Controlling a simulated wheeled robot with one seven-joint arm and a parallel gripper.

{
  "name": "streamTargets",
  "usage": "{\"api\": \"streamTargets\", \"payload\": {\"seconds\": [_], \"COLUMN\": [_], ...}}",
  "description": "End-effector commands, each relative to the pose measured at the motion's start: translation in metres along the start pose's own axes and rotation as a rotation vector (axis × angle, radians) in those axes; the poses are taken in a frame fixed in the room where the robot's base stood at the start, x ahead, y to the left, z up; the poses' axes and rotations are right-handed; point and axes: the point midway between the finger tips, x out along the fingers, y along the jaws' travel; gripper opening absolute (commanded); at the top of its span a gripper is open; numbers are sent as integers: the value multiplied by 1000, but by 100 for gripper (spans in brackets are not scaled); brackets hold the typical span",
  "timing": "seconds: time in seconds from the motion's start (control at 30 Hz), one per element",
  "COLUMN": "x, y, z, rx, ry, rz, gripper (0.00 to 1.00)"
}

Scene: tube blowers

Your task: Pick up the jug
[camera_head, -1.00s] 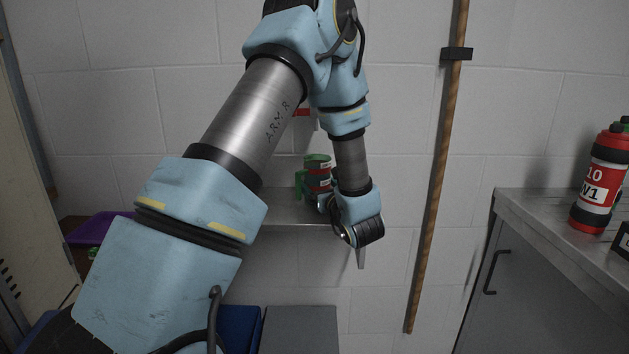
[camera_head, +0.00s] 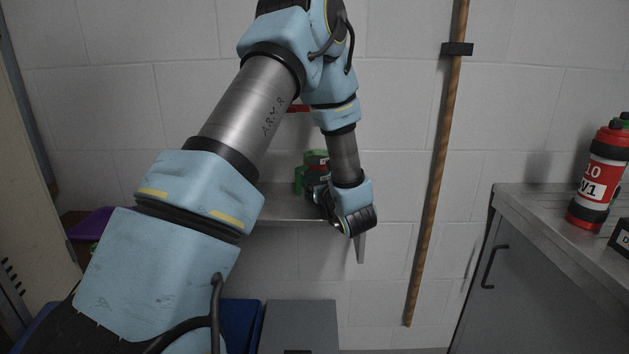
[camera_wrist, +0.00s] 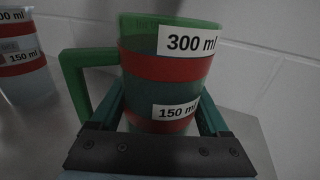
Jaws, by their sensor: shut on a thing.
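The jug (camera_wrist: 165,55) is green with red bands and white labels reading 300 ml and 150 ml. Its handle (camera_wrist: 75,85) points left in the wrist view. In the head view the jug (camera_head: 304,180) is at the small wall shelf, partly hidden by my gripper (camera_head: 322,195). In the wrist view my gripper (camera_wrist: 165,112) has one finger on each side of the jug's lower body and is shut on it. The jug looks upright. Its base is hidden, so I cannot tell whether it touches the shelf.
A second, clear container (camera_wrist: 22,60) with red bands stands left of the jug. The metal shelf (camera_head: 285,208) is fixed to the block wall. A wooden pole (camera_head: 437,180) is right of my arm. A red bottle (camera_head: 598,175) stands on the right cabinet (camera_head: 565,215).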

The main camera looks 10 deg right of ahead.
Motion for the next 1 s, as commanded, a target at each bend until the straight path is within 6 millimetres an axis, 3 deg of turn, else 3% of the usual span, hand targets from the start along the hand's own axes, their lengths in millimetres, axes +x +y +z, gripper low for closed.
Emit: {"api": "streamTargets", "payload": {"seconds": [0.23, 0.63, 0.97, 1.0], "x": [0, 0, 0, -8], "y": [0, 0, -1, -2], "z": [0, 5, 36, 35], "rx": [0, -1, -4, -2], "ry": [0, -3, -6, -2], "rz": [0, 0, -1, -4], "gripper": [0, 0, 0, 0]}}
